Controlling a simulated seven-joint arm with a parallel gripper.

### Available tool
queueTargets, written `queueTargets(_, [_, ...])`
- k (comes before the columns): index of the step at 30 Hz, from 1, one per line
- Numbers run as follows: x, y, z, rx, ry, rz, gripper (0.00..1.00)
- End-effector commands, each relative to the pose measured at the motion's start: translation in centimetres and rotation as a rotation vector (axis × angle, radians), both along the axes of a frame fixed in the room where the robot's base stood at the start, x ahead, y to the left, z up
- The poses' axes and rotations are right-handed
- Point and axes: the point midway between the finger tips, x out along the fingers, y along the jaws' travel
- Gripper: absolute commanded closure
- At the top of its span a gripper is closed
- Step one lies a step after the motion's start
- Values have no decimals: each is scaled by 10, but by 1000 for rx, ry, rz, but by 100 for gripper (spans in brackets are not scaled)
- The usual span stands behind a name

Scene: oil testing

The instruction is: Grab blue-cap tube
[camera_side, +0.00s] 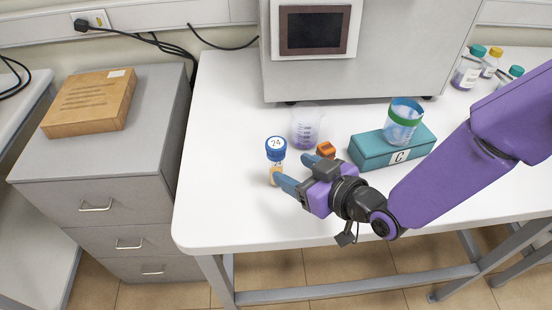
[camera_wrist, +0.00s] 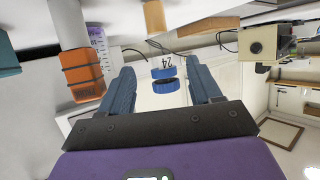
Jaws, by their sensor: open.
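One finger overlaps the tube's lower part in the side view. In the wrist view the blue cap (camera_wrist: 164,86) shows between the open fingers of my gripper (camera_wrist: 163,72). I cannot tell whether either finger touches the tube.
A clear beaker (camera_side: 306,127) and a small orange block (camera_side: 326,149) stand close behind my gripper. A large grey machine (camera_side: 400,60) fills the back. The front-left table is clear.

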Motion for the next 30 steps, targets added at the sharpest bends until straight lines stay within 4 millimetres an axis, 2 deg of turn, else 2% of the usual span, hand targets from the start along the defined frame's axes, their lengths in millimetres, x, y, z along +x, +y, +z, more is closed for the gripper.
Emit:
queueTargets(6, [22,15,-11,0,0,-1,37])
queueTargets(14, [31,22,-16,0,0,1,37])
queueTargets(24, [60,43,-30,0,0,1,37])
queueTargets(30, [67,48,-33,0,0,1,37])
